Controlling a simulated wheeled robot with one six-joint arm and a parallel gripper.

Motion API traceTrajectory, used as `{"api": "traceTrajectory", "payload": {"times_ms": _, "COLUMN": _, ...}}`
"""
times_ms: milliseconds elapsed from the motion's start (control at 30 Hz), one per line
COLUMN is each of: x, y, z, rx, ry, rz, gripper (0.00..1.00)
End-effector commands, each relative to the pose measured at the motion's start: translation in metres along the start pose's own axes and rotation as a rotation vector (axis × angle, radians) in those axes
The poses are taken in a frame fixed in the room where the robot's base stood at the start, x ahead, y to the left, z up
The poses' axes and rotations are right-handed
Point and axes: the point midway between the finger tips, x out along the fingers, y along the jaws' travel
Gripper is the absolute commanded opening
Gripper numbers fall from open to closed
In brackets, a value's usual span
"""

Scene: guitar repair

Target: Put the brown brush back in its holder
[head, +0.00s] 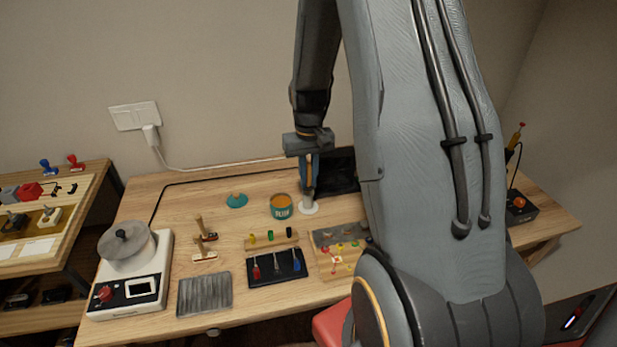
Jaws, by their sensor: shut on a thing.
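My gripper (309,180) points down over the back middle of the table, shut on a thin brown thing (309,164) that looks like the brown brush. Only a small strip of it shows between the fingers. A small round white piece (309,208) stands on the table directly below the gripper; it may be the holder, but I cannot tell. I cannot tell whether the brush touches it. Two small wooden-handled tools (201,227) stand left of the middle.
An open tin (281,207) with a teal label stands just left of my gripper, with a teal lid (237,201) beyond it. A black panel (341,172) is close behind. A black tray (265,279) of screwdrivers lies in front. My arm hides the table's right part.

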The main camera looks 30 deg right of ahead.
Motion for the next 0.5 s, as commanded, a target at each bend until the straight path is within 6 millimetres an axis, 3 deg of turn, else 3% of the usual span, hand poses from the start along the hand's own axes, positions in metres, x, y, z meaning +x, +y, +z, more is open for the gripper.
{"api": "traceTrajectory", "payload": {"times_ms": 500, "x": 0.017, "y": 0.0, "z": 0.001, "rx": 0.0, "ry": -0.001, "rz": 0.0, "gripper": 0.0}}
